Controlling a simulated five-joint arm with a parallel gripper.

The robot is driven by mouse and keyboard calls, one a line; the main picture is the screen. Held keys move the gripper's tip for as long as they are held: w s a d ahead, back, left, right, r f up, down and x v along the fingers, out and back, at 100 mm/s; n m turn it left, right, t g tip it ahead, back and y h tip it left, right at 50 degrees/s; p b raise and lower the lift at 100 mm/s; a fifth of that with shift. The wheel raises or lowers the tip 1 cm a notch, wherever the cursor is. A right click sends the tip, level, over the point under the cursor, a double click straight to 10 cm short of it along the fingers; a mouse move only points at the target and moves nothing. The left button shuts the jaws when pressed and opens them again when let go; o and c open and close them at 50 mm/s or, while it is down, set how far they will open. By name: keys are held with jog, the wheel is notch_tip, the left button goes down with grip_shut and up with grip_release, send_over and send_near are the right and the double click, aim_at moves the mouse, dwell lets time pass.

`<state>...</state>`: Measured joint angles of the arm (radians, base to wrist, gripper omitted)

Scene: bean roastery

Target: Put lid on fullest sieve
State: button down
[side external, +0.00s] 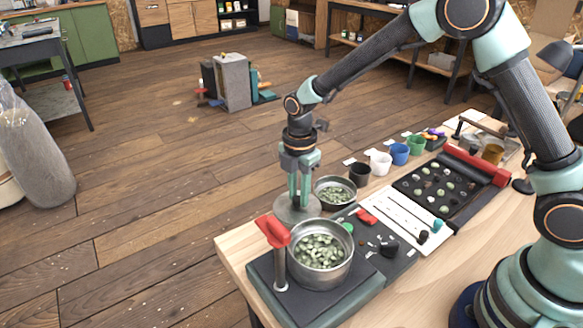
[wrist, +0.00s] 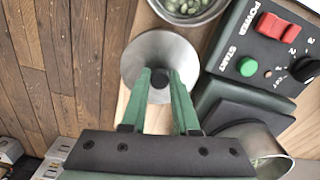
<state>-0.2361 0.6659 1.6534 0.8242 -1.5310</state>
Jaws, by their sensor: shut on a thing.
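My gripper (side external: 299,199) is shut on the dark knob of a round grey metal lid (side external: 284,209). In the wrist view my green fingers (wrist: 161,78) close around the knob, with the flat lid disc (wrist: 143,48) spreading beyond them. I cannot tell whether the lid touches the table. A metal sieve (side external: 322,285) with many pale green beans sits on the black machine, in front of the lid. Its rim shows at the wrist view's lower right (wrist: 278,140). A second sieve (side external: 337,204), also with green beans, stands behind the lid to the right; it shows at the wrist view's top (wrist: 190,18).
The machine (side external: 262,285) has a red-topped post (side external: 277,250) left of its sieve. Its control panel (wrist: 275,50) has a green button and red switch. Several coloured cups (side external: 381,163), a white board (side external: 403,217) and a dark bean tray (side external: 445,186) lie to the right.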

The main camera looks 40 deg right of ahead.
aim_at(298, 197)
jog(key=shift+f, duration=0.2)
jog(key=c, duration=0.9)
grip_release()
jog(key=shift+c, duration=0.2)
notch_tip(298, 197, up, 11)
dwell(0.4)
